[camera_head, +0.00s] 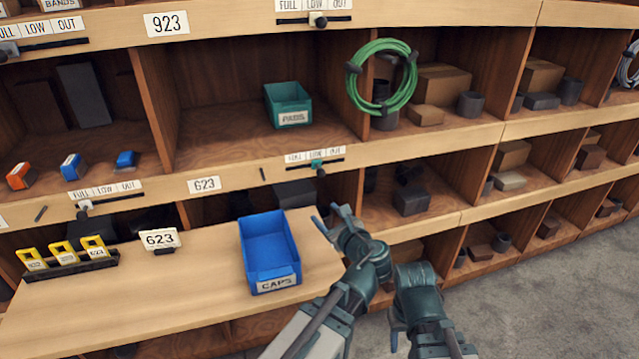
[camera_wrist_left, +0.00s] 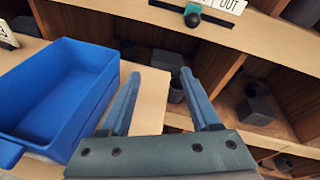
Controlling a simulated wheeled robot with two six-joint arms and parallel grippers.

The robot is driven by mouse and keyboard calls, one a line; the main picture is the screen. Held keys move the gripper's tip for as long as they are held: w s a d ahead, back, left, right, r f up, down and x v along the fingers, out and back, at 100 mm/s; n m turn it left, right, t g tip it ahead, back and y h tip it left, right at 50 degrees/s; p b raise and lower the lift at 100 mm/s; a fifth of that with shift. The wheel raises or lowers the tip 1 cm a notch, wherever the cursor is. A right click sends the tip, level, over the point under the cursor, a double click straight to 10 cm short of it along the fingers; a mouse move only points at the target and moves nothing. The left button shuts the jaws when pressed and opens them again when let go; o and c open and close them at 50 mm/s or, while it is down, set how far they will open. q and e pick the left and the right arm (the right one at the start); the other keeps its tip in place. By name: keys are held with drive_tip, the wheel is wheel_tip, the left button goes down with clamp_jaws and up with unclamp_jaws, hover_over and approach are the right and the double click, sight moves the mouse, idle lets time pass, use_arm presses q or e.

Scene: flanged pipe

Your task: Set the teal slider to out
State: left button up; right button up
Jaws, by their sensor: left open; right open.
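The teal slider (camera_head: 317,166) sits on a dark track on the shelf edge above the 623 bay, under a FULL LOW OUT label (camera_head: 315,154). Its knob is near LOW, left of OUT. In the left wrist view the teal slider (camera_wrist_left: 192,15) is near the top, with OUT to its right. My left gripper (camera_head: 324,215) is open and empty, below the slider and right of the blue CAPS bin. Its fingers (camera_wrist_left: 160,75) are apart in the wrist view, not touching the slider. My right gripper (camera_head: 396,340) is open, low in the head view; its fingertips show only partly.
The blue CAPS bin (camera_head: 270,252) stands on the wooden board (camera_head: 190,290), close left of my left gripper. A 623 card (camera_head: 162,240) and yellow tags (camera_head: 62,255) are further left. A green hose coil (camera_head: 382,77) hangs above right of the slider.

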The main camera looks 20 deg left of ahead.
sight(323, 176)
use_arm(q)
drive_tip(key=w+a+r+m+t, duration=0.1)
drive_tip(key=w+a+m, duration=0.1)
drive_tip(key=w, duration=0.2)
drive_tip(key=w+a+r+m+t, duration=0.1)
drive_tip(key=w+a+m, duration=0.1)
drive_tip(key=w, duration=0.3)
drive_tip(key=w+a+r+m+t+b, duration=0.1)
drive_tip(key=w+a+m, duration=0.1)
drive_tip(key=w, duration=0.3)
drive_tip(key=shift+a+r+m, duration=0.2)
drive_tip(key=shift+r+m, duration=0.05)
drive_tip(key=shift+m, duration=0.35)
clamp_jaws()
idle(1.0)
